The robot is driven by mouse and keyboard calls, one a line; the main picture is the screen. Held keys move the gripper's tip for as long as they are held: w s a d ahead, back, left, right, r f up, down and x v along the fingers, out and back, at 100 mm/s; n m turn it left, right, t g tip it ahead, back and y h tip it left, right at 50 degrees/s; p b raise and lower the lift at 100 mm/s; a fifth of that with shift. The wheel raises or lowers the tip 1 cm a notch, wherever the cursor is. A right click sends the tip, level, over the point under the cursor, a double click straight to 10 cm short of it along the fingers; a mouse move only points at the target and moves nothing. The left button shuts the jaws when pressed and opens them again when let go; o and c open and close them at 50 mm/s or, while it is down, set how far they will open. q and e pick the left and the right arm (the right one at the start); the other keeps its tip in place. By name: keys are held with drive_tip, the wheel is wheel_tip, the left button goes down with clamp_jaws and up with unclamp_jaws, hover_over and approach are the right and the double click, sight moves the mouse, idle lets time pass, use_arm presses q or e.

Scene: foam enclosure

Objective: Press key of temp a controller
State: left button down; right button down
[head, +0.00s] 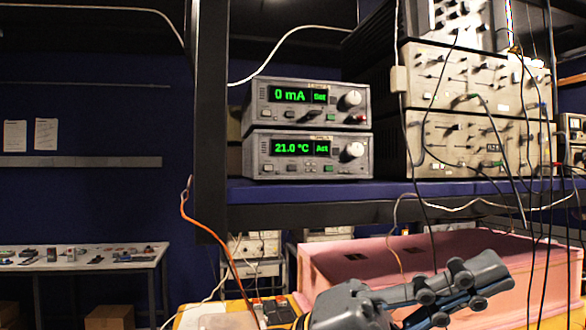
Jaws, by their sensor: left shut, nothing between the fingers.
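The temperature controller (312,171) is the lower of two stacked grey units on a blue shelf. Its green display (301,147) reads "21.0 °C" and "Act". A white knob (355,149) sits on the right of its front, with small buttons along the lower front. The key itself is too small to tell apart. My left gripper (496,283) is shut and empty, low at the right, in front of the pink foam box and below the shelf. It is well apart from the controller. My right gripper is not in view.
A current unit (310,119) reading "0 mA" sits on top of the controller. Large instruments (462,143) with hanging cables stand to the right. The pink foam box (345,255) is below the blue shelf (300,191). A dark post (211,120) stands left of the units.

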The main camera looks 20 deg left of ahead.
use_arm(q)
drive_tip(key=d+f+m+t+y, duration=0.2)
drive_tip(key=d+y, duration=0.2)
drive_tip(key=y, duration=0.3)
drive_tip(key=w+a+n+t+y, duration=0.2)
drive_tip(key=w+a+t+y, duration=0.2)
drive_tip(key=w+t+y, duration=0.15)
drive_tip(key=w+a+r+n+t+y, duration=0.2)
drive_tip(key=a+r+n+t+y, duration=0.6)
drive_tip(key=a+r, duration=0.3)
drive_tip(key=a+y, duration=0.1)
drive_tip(key=a, duration=0.3)
drive_tip(key=shift+w+a+r+y, duration=0.15)
drive_tip(key=shift+a+r+y, duration=0.1)
drive_tip(key=shift+y, duration=0.1)
